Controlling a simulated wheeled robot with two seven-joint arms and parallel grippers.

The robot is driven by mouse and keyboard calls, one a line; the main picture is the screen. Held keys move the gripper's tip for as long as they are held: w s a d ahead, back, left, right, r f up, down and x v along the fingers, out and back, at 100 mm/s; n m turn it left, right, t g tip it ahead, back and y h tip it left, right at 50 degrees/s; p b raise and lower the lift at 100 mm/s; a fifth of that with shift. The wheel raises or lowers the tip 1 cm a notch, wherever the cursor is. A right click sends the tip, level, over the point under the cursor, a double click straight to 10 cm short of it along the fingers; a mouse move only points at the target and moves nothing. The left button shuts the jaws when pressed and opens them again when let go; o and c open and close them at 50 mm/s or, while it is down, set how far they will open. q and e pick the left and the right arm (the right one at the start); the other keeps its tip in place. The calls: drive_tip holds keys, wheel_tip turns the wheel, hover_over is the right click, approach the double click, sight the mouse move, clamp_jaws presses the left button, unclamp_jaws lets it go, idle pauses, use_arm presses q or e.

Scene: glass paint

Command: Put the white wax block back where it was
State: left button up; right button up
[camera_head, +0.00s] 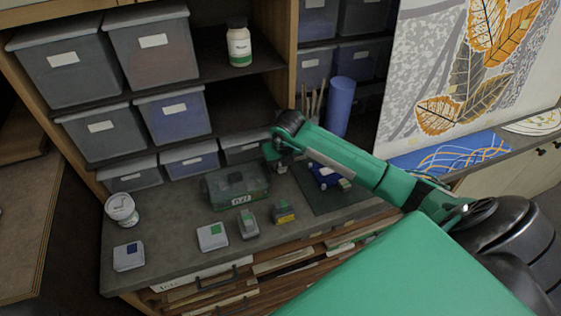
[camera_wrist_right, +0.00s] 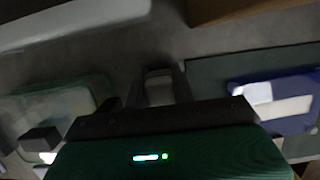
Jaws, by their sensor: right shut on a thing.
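My right gripper (camera_head: 280,165) is over the counter, between the clear green-lidded box and the dark mat. In the right wrist view its fingers (camera_wrist_right: 160,90) are shut on a small pale block, seemingly the white wax block (camera_wrist_right: 159,84). In the head view the held block is mostly hidden by the gripper. A blue tray (camera_head: 320,176) with pale blocks lies on the dark mat (camera_head: 318,202) just right of the gripper; the tray also shows in the right wrist view (camera_wrist_right: 301,122). My left gripper is not in view.
The clear box (camera_head: 236,185) is close on the gripper's left. Several small labelled blocks, including a white one with a green mark (camera_head: 213,237), line the counter's front. A white jar (camera_head: 122,209) stands at left. Grey bins (camera_head: 190,160) and a blue cylinder (camera_head: 339,106) are behind.

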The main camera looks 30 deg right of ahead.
drive_tip(key=o, duration=1)
drive_tip(key=shift+r, duration=0.25)
drive_tip(key=b+v, duration=0.4)
drive_tip(key=v, duration=0.7)
drive_tip(key=shift+r+b, duration=0.35)
drive_tip(key=shift+r, duration=0.05)
drive_tip(key=shift+s, duration=0.1)
